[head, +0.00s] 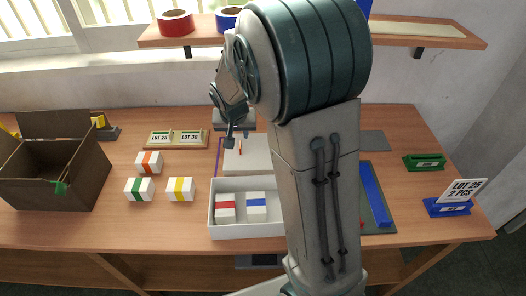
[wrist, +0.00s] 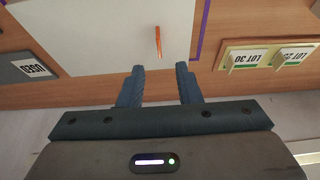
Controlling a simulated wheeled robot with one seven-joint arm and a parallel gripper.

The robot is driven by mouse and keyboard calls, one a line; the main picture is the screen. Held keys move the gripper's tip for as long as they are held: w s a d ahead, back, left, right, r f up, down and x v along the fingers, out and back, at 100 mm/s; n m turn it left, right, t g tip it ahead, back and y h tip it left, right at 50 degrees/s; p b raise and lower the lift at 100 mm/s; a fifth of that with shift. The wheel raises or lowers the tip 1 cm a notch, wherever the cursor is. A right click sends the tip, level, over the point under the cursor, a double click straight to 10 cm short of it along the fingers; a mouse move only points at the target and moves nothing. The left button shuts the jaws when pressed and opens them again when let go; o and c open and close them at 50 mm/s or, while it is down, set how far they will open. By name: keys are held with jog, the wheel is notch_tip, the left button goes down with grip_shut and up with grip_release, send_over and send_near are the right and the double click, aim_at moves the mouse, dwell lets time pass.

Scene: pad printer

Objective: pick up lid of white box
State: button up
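The white lid (head: 249,160) lies flat behind the open white box (head: 232,230), with a thin orange piece (head: 240,146) upright on top of it. In the wrist view the lid (wrist: 100,30) fills the upper left, and the orange piece (wrist: 158,42) stands just beyond the fingertips. My gripper (wrist: 160,75) is open and empty, its two fingers apart on either side of the orange piece's line. In the head view my arm hides the right part of the box and lid. The box holds a red-striped block (head: 225,208) and a blue-striped block (head: 257,207).
Green-, orange- and yellow-striped blocks (head: 180,189) stand left of the box. A brown carton (head: 50,180) is at far left. A wooden holder with LOT 25 and LOT 30 tags (head: 176,139) stands behind. A shelf (head: 205,37) overhangs the back. Purple tape (wrist: 201,30) runs beside the lid.

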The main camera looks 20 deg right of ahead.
jog(key=shift+p+x, duration=0.5)
jog(key=shift+x, duration=3.55)
jog(key=shift+s, duration=0.1)
jog(key=shift+c, duration=0.3)
grip_shut()
